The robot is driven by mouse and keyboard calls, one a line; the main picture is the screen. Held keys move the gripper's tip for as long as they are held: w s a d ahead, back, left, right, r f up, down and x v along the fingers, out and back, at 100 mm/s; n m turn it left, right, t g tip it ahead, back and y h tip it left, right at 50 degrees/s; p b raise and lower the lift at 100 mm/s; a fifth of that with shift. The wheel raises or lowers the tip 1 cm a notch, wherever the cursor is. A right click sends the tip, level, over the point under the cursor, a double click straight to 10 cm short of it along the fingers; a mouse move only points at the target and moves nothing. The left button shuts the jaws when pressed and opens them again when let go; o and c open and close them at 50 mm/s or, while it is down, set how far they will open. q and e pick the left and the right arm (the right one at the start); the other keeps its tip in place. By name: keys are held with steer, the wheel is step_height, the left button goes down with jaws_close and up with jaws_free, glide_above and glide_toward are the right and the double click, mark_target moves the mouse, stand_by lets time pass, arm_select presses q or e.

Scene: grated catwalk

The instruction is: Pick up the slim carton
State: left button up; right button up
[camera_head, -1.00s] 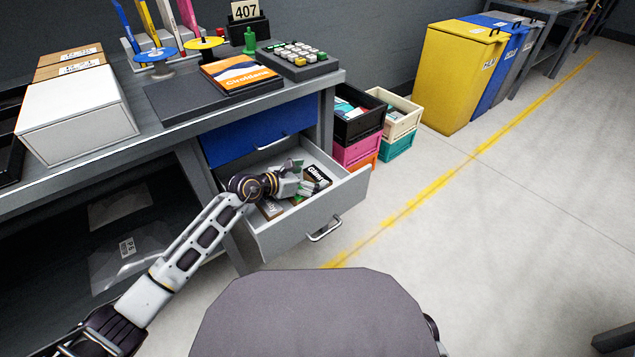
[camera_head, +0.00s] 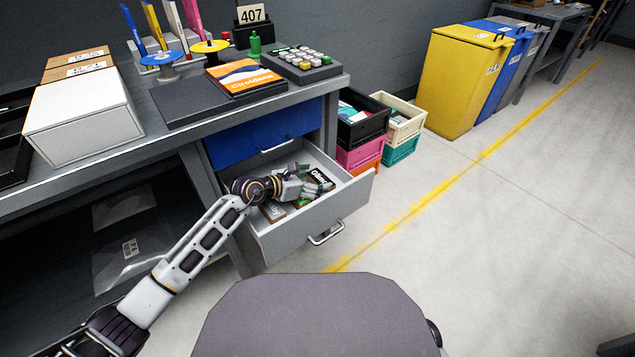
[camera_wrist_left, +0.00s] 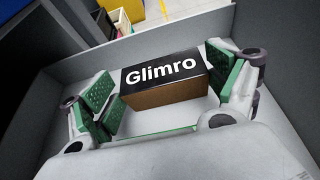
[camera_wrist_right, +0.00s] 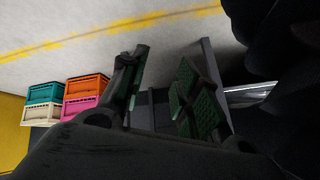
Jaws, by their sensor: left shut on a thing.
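The carton marked Glimro (camera_head: 319,175), with a black top and brown cardboard side, lies in the open grey drawer (camera_head: 350,200). It also shows in the left wrist view (camera_wrist_left: 163,94) between the green-padded fingers. My left gripper (camera_head: 310,189) reaches down into the drawer and is shut on this carton, a finger on either side. The carton's underside is hidden, so I cannot tell whether it touches the drawer floor. My right gripper (camera_wrist_right: 160,95) shows only in its own wrist view, with fingers apart and nothing between them.
Another brown box (camera_head: 272,211) lies in the drawer near my left wrist. The drawer walls surround my left gripper. A blue drawer (camera_head: 262,137) and the desk top (camera_head: 170,128) are above. Stacked crates (camera_head: 360,150) stand right of the drawer; the floor farther right is clear.

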arm_select(q)
steer(key=shift+r, duration=0.15)
arm_select(e)
steer(key=shift+r, duration=0.1)
arm_select(q)
steer(key=shift+r+p, duration=0.55)
steer(key=shift+r, duration=0.3)
step_height(320, 180, up, 5)
steer(key=p, duration=0.2)
steer(key=s+a+p, duration=0.1)
steer(key=s+a, duration=0.2)
steer(key=a, duration=0.1)
steer(key=s+a+p, duration=0.1)
steer(key=s+a, duration=0.2)
steer(key=a, duration=0.1)
steer(key=s+a, duration=0.3)
steer(key=a, duration=0.2)
steer(key=shift+s+f+p, duration=0.1)
steer(key=shift+s+p, duration=0.15)
steer(key=shift+p, duration=0.15)
steer(key=shift+s+a, duration=0.55)
steer(key=shift+a, duration=0.2)
arm_select(e)
step_height(320, 180, up, 11)
steer(key=d+n+g+h, duration=0.1)
steer(key=d+g, duration=0.1)
steer(key=shift+s+d+r+h, duration=0.2)
steer(key=shift+s+d+h, duration=0.1)
steer(key=shift+s+h, duration=0.15)
steer(key=shift+s, duration=0.1)
